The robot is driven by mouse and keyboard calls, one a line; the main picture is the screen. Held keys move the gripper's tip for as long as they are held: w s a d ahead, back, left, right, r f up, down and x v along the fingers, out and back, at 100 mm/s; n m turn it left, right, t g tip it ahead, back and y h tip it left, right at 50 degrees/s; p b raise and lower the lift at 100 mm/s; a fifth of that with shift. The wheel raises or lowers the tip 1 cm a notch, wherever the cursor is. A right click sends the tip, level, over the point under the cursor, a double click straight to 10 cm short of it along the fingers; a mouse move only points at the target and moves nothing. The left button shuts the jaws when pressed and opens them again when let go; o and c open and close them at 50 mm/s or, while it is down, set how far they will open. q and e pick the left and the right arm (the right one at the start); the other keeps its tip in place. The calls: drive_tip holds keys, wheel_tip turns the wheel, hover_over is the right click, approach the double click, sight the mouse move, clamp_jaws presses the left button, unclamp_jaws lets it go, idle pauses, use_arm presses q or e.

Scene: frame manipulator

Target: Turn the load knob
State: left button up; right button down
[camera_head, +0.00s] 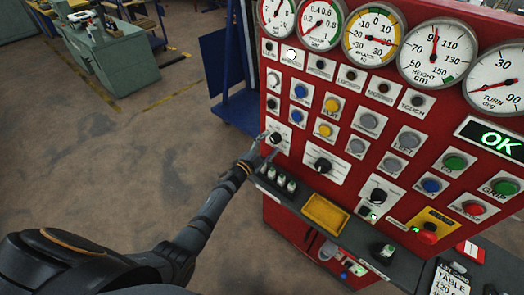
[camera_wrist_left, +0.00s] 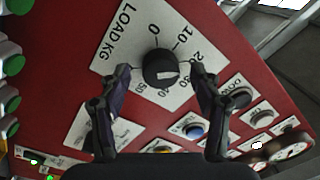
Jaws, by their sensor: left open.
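The load knob (camera_wrist_left: 160,68) is a round black dial with a light pointer mark on a white plate lettered LOAD KG, with a scale around it. In the head view the load knob (camera_head: 276,138) is at the left edge of the red panel. My left gripper (camera_head: 263,147) is right in front of it, its arm reaching in from the lower left. In the left wrist view the open fingers (camera_wrist_left: 158,74) stand on either side of the knob, with visible gaps between fingers and knob. My right gripper is out of view.
The red panel (camera_head: 349,84) carries several gauges, buttons and two other black knobs, one in the middle (camera_head: 322,164) and one lower right (camera_head: 378,196). A dark ledge with a yellow tray (camera_head: 325,214) juts out below. The floor on the left is open.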

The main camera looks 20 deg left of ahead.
use_arm(q)
drive_tip(key=v, duration=1)
drive_tip(key=shift+s+a, duration=0.15)
drive_tip(key=shift+s, duration=0.25)
drive_tip(key=shift+f, duration=0.15)
drive_tip(key=s+a+f+n+g+y+b, duration=0.1)
drive_tip(key=s+a+f+n+g+y, duration=0.3)
drive_tip(key=f, duration=0.6)
drive_tip(key=s+f+n+g, duration=0.1)
drive_tip(key=s+f+n, duration=0.1)
drive_tip(key=s+f, duration=0.65)
drive_tip(key=s+a+f+n+g+y+b, duration=0.1)
drive_tip(key=s+a+f+n+g+y, duration=0.15)
drive_tip(key=f, duration=0.95)
drive_tip(key=s+f+n+g, duration=0.1)
drive_tip(key=s+f+g, duration=0.2)
drive_tip(key=s, duration=0.7)
drive_tip(key=s+d+f+n+g+b, duration=0.1)
drive_tip(key=s+f+n+g, duration=0.1)
drive_tip(key=s+f, duration=0.5)
drive_tip(key=s+d+f+n+g, duration=0.1)
drive_tip(key=s+f, duration=0.4)
drive_tip(key=s, duration=0.9)
drive_tip(key=n+g, duration=0.1)
drive_tip(key=g, duration=0.1)
drive_tip(key=shift+f+g, duration=0.3)
drive_tip(key=shift+g, duration=0.05)
drive_tip(key=shift+w, duration=0.1)
